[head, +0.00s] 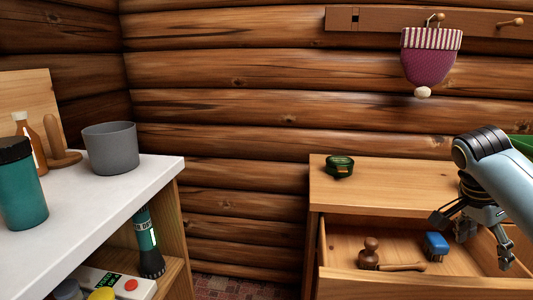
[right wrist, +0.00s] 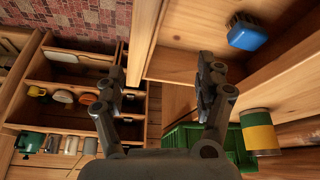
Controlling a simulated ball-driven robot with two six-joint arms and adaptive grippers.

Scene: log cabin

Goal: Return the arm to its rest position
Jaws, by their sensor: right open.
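My right gripper (head: 472,236) is at the right of the head view, over the open drawer (head: 340,286) of a wooden dresser. Its fingers are spread with nothing between them. My right arm (head: 495,172) comes in from the right edge. In the right wrist view the two fingers of the gripper (right wrist: 160,74) stand wide apart, with the drawer's wooden edge beyond them. A blue brush (head: 436,245) lies in the drawer, left of and below the gripper, apart from it in the right wrist view (right wrist: 248,36). My left gripper is not in view.
A brown wooden object (head: 370,255) lies in the drawer. A dark green tin (head: 340,166) sits on the dresser top. A knitted hat (head: 428,65) hangs from a peg above. A white counter (head: 100,208) with a grey pot (head: 110,150) stands left. A green crate (right wrist: 187,137) is below the gripper.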

